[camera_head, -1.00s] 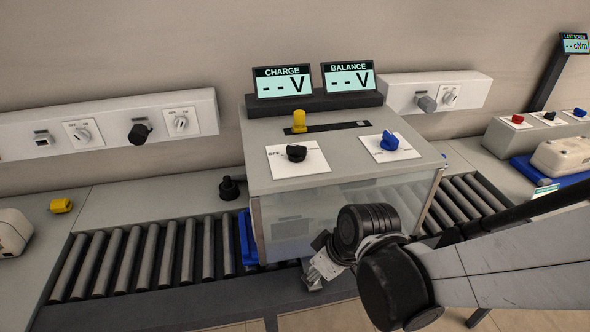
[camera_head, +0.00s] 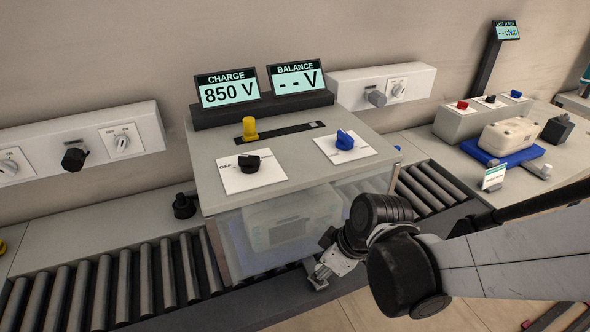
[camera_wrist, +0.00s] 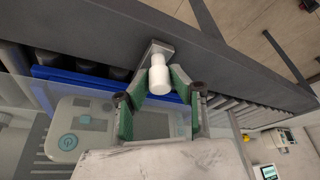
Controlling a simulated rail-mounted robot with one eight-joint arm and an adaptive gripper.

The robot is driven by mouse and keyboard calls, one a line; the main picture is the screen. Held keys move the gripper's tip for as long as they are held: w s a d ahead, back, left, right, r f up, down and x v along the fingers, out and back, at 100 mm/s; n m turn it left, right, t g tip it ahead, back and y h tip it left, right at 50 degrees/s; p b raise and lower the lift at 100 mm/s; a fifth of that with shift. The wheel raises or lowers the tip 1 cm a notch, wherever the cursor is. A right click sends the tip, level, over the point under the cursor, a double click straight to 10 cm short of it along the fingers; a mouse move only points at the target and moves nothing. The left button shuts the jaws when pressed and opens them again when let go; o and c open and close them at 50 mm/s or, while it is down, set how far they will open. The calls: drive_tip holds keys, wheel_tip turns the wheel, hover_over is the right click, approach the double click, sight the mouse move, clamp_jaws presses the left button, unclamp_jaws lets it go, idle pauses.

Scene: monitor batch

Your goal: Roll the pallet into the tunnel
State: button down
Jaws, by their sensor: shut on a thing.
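The tunnel (camera_head: 300,150) is a grey box with a clear front panel across the roller conveyor. Behind the panel sits a pale monitor device (camera_head: 292,222), which also shows in the wrist view (camera_wrist: 85,122). It lies on the blue pallet (camera_wrist: 60,76); in the head view I cannot clearly make out the pallet. My gripper (camera_head: 322,268) is just in front of the panel, low at the conveyor's near edge. In the wrist view its green-padded fingers (camera_wrist: 158,95) are shut on a white knob (camera_wrist: 158,76) on a metal bracket at the pallet's near side.
Rollers (camera_head: 110,285) run out left of the tunnel and right of it (camera_head: 435,187). The charge display (camera_head: 228,88) reads 850 V; the balance display (camera_head: 296,78) shows dashes. A black knob (camera_head: 249,162), blue knob (camera_head: 345,140) and yellow slider (camera_head: 250,128) top the tunnel. Another device (camera_head: 510,135) stands at right.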

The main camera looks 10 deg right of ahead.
drive_tip(key=c, duration=1.5)
unclamp_jaws()
drive_tip(key=shift+c, duration=0.2)
drive_tip(key=shift+r, duration=0.1)
drive_tip(key=v, duration=1.1)
drive_tip(key=shift+r, duration=0.4)
drive_tip(key=shift+s, duration=0.1)
drive_tip(key=d+r+m+t+h, duration=0.3)
drive_tip(key=d+m, duration=0.3)
drive_tip(key=m, duration=0.4)
drive_tip(key=shift+r+t+h, duration=0.3)
drive_tip(key=shift+r+t, duration=0.4)
drive_tip(key=shift+r, duration=0.05)
